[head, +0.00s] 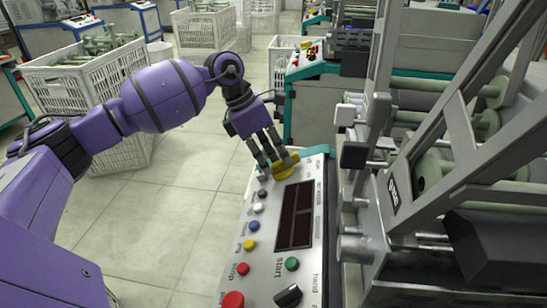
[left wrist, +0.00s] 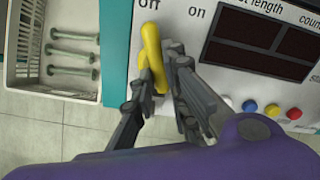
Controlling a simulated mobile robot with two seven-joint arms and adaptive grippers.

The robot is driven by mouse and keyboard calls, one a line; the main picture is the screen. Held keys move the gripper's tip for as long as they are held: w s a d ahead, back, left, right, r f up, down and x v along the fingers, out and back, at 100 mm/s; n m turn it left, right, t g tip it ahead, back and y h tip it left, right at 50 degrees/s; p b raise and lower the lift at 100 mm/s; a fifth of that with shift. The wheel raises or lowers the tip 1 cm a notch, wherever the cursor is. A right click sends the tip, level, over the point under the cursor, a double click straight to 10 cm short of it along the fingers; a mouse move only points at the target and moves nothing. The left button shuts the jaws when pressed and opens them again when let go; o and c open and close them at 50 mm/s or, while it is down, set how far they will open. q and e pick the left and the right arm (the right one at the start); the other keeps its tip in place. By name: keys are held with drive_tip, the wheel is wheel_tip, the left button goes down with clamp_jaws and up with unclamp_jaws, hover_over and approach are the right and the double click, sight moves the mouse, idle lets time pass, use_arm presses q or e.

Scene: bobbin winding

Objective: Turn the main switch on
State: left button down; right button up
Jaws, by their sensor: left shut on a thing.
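The main switch (head: 287,168) is a yellow rotary handle at the far end of the machine's light grey control panel (head: 262,292). My left gripper (head: 272,163) reaches down from above with its fingers closed on the handle. In the left wrist view the yellow main switch (left wrist: 151,48) stands lengthwise up the picture, between the fingers of my left gripper (left wrist: 162,82). An "off" label shows by the handle's upper end and an "on" label to its right. The fingers hide part of the handle and its base. My right gripper is in neither view.
Nearer on the panel are a dark display (head: 295,215), small coloured buttons, a red button (head: 233,300) and a black knob (head: 288,295). The machine's metal frame (head: 400,190) stands close on the right. White crates (head: 75,85) with bobbins stand left. The tiled floor between is clear.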

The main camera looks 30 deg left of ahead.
use_arm(q)
drive_tip(key=m, duration=0.5)
drive_tip(key=shift+w+a+b, duration=0.1)
drive_tip(key=shift+b, duration=0.3)
drive_tip(key=m+b, duration=0.1)
drive_tip(key=m, duration=0.4)
drive_tip(key=shift+w+m, duration=0.1)
drive_tip(key=shift+m, duration=0.3)
drive_tip(key=c, duration=1.7)
unclamp_jaws()
drive_tip(key=v, duration=1.2)
